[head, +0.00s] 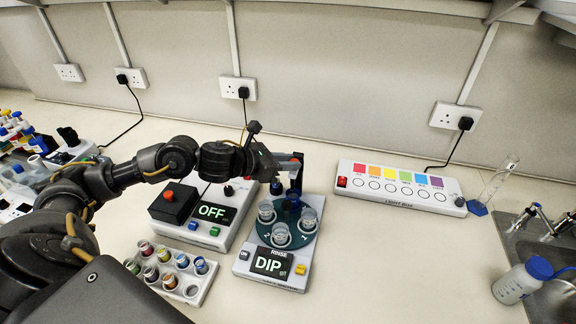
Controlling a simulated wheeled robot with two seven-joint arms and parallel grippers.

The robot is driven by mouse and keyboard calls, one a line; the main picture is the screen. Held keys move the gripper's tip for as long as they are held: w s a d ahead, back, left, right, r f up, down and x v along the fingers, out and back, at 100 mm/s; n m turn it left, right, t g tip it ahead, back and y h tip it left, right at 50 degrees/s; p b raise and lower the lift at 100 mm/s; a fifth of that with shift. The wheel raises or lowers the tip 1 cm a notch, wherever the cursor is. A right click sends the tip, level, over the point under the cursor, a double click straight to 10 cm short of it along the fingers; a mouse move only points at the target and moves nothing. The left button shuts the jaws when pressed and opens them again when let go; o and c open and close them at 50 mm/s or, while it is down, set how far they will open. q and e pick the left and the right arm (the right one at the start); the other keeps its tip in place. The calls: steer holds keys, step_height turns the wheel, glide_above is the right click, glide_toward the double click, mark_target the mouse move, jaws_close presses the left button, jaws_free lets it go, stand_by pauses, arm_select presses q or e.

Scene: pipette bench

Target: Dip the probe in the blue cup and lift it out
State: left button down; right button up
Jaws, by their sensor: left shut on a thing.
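My left gripper (272,164) is shut above the back of the rinse station and points right. The probe in its jaws is mostly hidden by the gripper and the dark parts behind it. A small dark blue piece (276,188) shows just below the jaws; I cannot tell whether it is the probe's end. The rinse station (293,283) shows "DIP" and bears a round dark plate with clear cups. A dark blue shape (292,203) stands among them; I cannot tell whether it is the blue cup. The right gripper is not in view.
A box reading OFF (212,211) stands left of the station. A rack (192,291) of colour-marked vials is in front. A light box (397,188) lies to the right, with a sink and wash bottle (517,283) beyond. The front right bench is clear.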

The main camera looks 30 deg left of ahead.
arm_select(q)
steer(key=shift+w+r, duration=0.15)
steer(key=shift+r, duration=0.15)
steer(key=c, duration=1.5)
jaws_free()
steer(key=shift+s+a+b, duration=0.35)
steer(key=shift+s, duration=0.2)
steer(key=shift+b+v, duration=2.35)
steer(key=shift+v, duration=2.55)
steer(key=shift+d+r, duration=0.15)
